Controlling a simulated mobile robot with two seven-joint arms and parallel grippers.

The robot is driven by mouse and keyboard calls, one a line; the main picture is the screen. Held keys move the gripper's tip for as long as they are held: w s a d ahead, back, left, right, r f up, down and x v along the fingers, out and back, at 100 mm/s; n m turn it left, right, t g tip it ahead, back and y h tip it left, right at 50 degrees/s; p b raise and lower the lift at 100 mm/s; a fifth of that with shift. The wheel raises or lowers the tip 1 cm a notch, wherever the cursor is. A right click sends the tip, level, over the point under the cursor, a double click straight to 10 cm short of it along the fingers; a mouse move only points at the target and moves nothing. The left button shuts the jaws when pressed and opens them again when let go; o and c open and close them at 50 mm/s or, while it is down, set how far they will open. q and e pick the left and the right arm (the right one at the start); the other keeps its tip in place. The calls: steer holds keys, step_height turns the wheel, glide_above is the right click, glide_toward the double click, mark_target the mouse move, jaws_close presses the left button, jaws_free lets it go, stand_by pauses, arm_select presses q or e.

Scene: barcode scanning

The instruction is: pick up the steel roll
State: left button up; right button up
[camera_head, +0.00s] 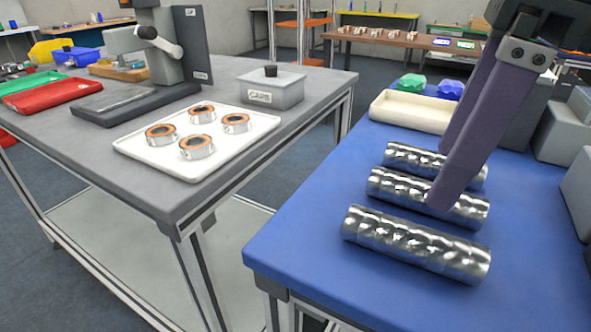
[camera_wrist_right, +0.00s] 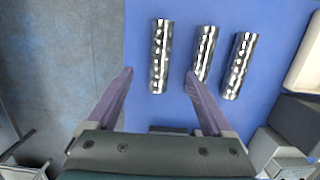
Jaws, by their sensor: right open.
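Three shiny, dented steel rolls lie side by side on the blue table: the nearest (camera_head: 415,244), the middle one (camera_head: 400,190) and the far one (camera_head: 408,158). In the right wrist view the nearest roll (camera_wrist_right: 161,55) is at the left, then the middle roll (camera_wrist_right: 205,52) and the far roll (camera_wrist_right: 239,66). My right gripper (camera_head: 443,178) is open and empty, its purple fingers hiding parts of the middle and far rolls in the head view. In the wrist view the right gripper (camera_wrist_right: 159,72) has the nearest roll between its fingertips, apart from it. My left gripper is not in view.
A cream tray (camera_head: 410,114) lies behind the rolls, with grey boxes (camera_head: 565,135) at the right. The blue table (camera_head: 310,240) is bare left of the rolls. A separate grey table (camera_head: 60,145) holds a white tray (camera_head: 150,166) with several copper-ringed parts.

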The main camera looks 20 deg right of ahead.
mark_target(418, 229)
step_height(418, 229, down, 4)
steer(key=shift+d+r, duration=0.1)
steer(key=shift+r, duration=0.05)
steer(key=f, duration=0.5)
steer(key=shift+w+a+f, duration=0.2)
steer(key=shift+w+a, duration=0.1)
jaws_close()
steer(key=shift+r, duration=0.1)
stand_by(0.3)
